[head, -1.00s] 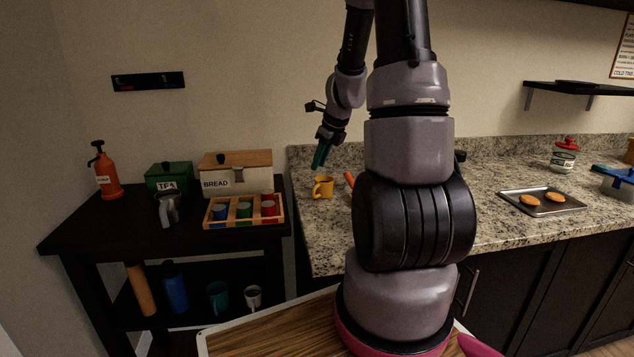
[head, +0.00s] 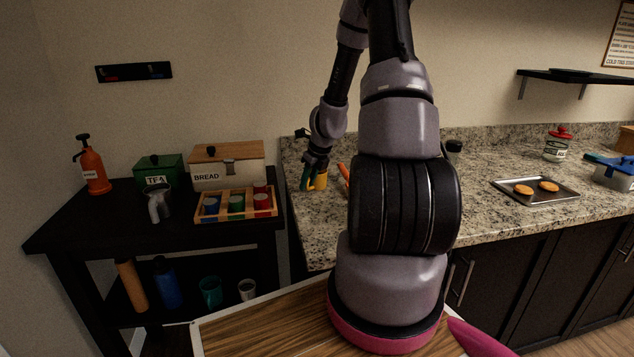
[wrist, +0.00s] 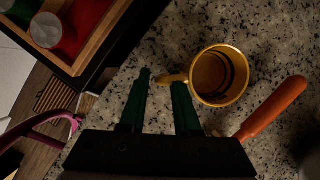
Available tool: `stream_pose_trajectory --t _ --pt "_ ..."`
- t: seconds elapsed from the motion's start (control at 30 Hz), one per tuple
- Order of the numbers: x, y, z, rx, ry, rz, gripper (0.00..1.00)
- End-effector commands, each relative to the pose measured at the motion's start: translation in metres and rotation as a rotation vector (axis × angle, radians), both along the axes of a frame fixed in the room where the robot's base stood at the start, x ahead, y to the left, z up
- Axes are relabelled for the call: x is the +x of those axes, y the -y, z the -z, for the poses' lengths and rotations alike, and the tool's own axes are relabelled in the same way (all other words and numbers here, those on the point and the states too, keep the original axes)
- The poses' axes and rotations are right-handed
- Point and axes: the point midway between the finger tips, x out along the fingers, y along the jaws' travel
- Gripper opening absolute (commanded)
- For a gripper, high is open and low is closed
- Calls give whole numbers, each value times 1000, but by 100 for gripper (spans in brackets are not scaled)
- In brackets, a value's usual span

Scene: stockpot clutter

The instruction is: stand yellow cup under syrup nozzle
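The yellow cup (wrist: 220,76) stands on the granite counter, its opening facing the wrist camera and its handle pointing left. In the head view the cup (head: 321,181) is partly hidden behind my gripper (head: 309,176). In the wrist view my gripper (wrist: 161,80) has its two green fingers apart, with the cup's handle at the gap between the tips. I cannot tell whether either finger touches it. The syrup bottle (head: 94,171), orange with a black pump nozzle, stands at the left end of the black table.
An orange-handled thing (wrist: 272,108) lies close right of the cup. On the black table are a wooden tray of cups (head: 236,216), a bread box (head: 228,179), a green tea box (head: 158,176) and a metal pitcher (head: 157,204). A baking tray (head: 535,198) sits farther right.

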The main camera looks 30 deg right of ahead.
Motion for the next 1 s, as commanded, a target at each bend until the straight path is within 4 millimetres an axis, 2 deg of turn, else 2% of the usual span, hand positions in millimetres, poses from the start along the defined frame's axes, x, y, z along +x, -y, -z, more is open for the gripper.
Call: stream_pose_trajectory --t 0.1,0.33,0.37,0.4,0.43,1.0 --pt "3 -1 8 1 0 1 31" --pt "4 -1 9 0 0 0 31" --pt "3 -1 9 0 0 0 23" --pt "3 -1 9 0 0 0 8" --pt "3 -1 9 0 0 0 0" --pt "4 -1 9 -1 1 0 0"
